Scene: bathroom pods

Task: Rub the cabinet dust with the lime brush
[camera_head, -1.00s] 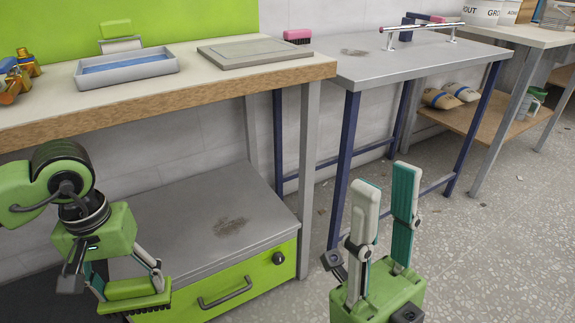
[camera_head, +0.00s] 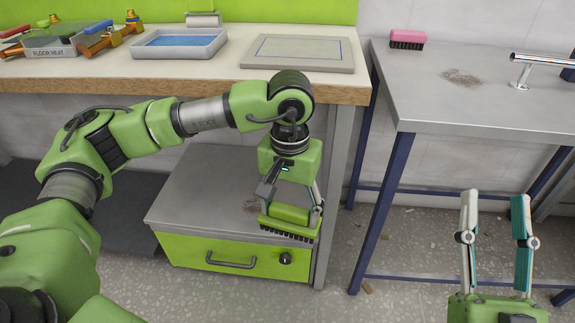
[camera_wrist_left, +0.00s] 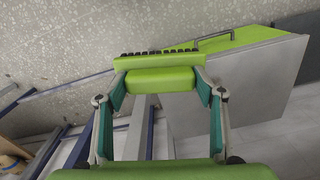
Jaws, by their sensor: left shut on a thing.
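My left gripper (camera_head: 291,203) is shut on the lime brush (camera_head: 289,215), a green block with dark bristles pointing down. In the head view the brush is over the front right part of the low cabinet (camera_head: 190,205), which has a grey top and a lime drawer front. A brown dust patch (camera_head: 251,206) shows just left of the brush, partly hidden by it. I cannot tell whether the bristles touch the top. The left wrist view shows the brush (camera_wrist_left: 160,80) between both fingers. My right gripper (camera_head: 495,200) is open and empty, at the right.
A workbench (camera_head: 210,80) with a tray (camera_head: 178,44) and a flat board (camera_head: 298,53) stands above the cabinet. A grey table (camera_head: 480,105) at the right holds a pink brush (camera_head: 407,40), another dust patch (camera_head: 461,77) and a metal bar (camera_head: 545,62). The bench leg stands close right of the brush.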

